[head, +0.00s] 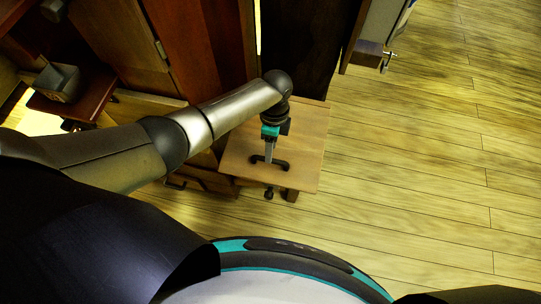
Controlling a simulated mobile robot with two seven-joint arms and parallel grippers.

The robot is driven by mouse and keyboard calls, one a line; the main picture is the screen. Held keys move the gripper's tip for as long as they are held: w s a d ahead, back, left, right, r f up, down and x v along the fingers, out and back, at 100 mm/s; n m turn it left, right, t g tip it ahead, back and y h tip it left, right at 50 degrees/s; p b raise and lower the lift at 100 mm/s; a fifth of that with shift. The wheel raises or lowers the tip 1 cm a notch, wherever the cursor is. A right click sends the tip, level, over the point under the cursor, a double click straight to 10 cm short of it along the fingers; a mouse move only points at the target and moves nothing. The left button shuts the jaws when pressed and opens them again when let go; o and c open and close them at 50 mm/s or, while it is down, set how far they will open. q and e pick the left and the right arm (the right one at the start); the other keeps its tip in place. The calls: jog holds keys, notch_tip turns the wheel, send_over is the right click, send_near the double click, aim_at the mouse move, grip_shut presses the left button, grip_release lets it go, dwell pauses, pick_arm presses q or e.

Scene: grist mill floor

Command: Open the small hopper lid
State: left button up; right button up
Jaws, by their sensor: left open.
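The small hopper lid appears to be the light wooden panel (308,145) right of the picture's middle. It lies flat and looks closed. A dark bar handle (283,166) is fixed on it near its front edge. My left gripper (270,159) points down over the handle, with its jaws open. The fingers overlap the handle in this view, and I cannot tell whether they touch it. The arm and gripper hide part of the panel. My right gripper is not in view.
Dark red-brown wooden panels (182,45) stand behind my left arm. A grey open bin (58,82) sits on a reddish stand at the far left. A metal fitting (388,61) sticks out at the upper right. The plank floor (430,170) to the right is clear.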

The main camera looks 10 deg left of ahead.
pick_arm(q)
jog(key=shift+s+f+b, duration=0.2)
jog(key=shift+f+b, duration=0.05)
jog(key=shift+f, duration=0.6)
jog(key=shift+s+f+b, duration=0.15)
jog(key=shift+f+b, duration=0.05)
jog(key=shift+f, duration=0.65)
grip_shut()
